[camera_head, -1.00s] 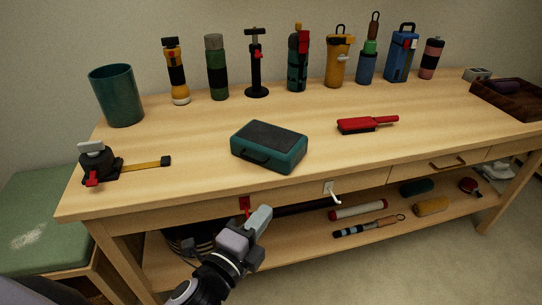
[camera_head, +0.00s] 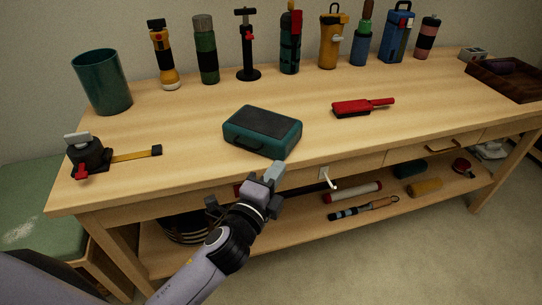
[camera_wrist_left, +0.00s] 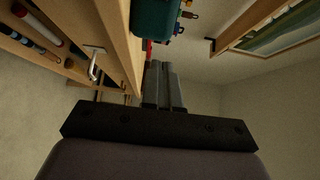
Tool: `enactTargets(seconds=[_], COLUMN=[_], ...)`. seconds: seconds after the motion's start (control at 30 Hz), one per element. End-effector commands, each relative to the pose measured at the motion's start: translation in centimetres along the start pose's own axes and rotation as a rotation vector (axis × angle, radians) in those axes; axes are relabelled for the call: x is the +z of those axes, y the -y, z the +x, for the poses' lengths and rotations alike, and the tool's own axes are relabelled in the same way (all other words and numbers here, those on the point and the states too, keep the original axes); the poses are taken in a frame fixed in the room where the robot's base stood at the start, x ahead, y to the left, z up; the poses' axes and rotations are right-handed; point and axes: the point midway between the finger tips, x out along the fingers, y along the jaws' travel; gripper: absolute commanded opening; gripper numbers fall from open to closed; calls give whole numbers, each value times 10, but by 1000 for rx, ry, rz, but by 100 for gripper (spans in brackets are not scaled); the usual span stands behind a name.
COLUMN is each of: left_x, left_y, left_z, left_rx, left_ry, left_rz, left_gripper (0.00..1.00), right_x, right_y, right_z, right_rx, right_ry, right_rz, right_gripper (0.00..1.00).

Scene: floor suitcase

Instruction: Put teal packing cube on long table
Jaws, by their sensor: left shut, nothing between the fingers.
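The teal packing cube (camera_head: 262,131), a box with a dark top and a front handle, lies flat on the long table (camera_head: 200,150) near its front edge. Part of it also shows at the top of the left wrist view (camera_wrist_left: 156,16). My left gripper (camera_head: 272,176) is in front of the table edge, just below and in front of the cube, apart from it. Its fingers (camera_wrist_left: 163,84) are shut together and empty. My right gripper is in neither view.
A teal cup (camera_head: 102,82), strap tool (camera_head: 88,155) and red brush (camera_head: 362,106) are on the table. Several bottles stand along the back. The lower shelf holds rolled items (camera_head: 352,192). A green cushioned bench (camera_head: 38,208) is at left. Tabletop around the cube is clear.

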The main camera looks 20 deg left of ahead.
Motion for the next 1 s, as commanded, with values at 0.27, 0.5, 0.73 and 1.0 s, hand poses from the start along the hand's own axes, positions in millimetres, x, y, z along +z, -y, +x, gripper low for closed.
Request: enactTargets(seconds=[0.27, 0.5, 0.73, 1.0], left_x=[21, 28, 28, 49], left_y=[1, 0, 0, 1], left_z=[32, 38, 38, 59], left_rx=[-1, 0, 0, 0], left_ry=[0, 0, 0, 2], left_rz=[2, 0, 0, 3], left_gripper=[0, 0, 0, 0], right_x=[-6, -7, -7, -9], right_y=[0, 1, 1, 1], right_z=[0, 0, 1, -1], right_rx=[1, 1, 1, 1], right_ry=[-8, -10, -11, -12], right_rz=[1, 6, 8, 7], right_gripper=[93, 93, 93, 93])
